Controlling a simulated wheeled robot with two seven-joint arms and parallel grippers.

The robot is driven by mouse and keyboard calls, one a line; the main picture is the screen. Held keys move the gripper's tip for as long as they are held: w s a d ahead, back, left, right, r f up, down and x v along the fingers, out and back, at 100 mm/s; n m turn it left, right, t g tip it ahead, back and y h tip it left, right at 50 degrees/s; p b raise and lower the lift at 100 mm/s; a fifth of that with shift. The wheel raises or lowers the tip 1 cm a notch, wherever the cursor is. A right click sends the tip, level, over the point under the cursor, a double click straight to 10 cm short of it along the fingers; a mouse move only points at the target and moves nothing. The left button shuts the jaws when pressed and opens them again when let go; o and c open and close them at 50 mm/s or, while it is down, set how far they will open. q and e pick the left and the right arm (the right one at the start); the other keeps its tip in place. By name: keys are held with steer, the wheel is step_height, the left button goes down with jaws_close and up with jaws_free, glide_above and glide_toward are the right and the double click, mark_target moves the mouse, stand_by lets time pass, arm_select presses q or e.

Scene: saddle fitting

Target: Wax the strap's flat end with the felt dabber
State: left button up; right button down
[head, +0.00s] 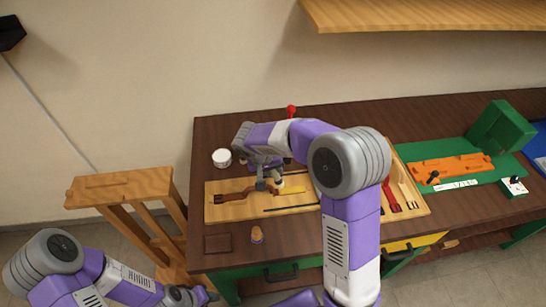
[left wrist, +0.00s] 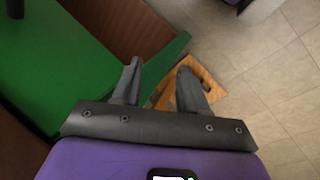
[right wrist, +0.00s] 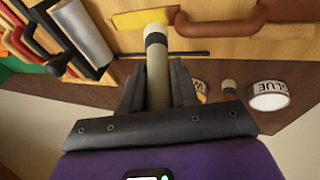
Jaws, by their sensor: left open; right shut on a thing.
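My right gripper (right wrist: 157,80) is shut on the felt dabber (right wrist: 157,62), which has a pale handle and a dark band. In the right wrist view the dabber's tip end overlaps the yellow flat end (right wrist: 140,19) beside the brown strap (right wrist: 215,27); I cannot tell whether they touch. In the head view the strap (head: 232,196) lies on a pale wooden board (head: 217,213), its yellow end (head: 292,190) to the right. My right gripper (head: 268,184) is over the board there. My left gripper (left wrist: 158,70) is open and empty, low beside the bench; it shows at the head view's bottom left (head: 190,297).
A white tin labelled glue (right wrist: 268,96) and a partly hidden yellow-labelled tin (right wrist: 201,90) stand beside the board. A tool tray (head: 412,203) and an orange holder (head: 450,169) lie to the right. A wooden stand (head: 120,186) is left of the bench.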

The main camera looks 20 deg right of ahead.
steer(key=shift+r+p, duration=1.25)
steer(key=shift+r, duration=1)
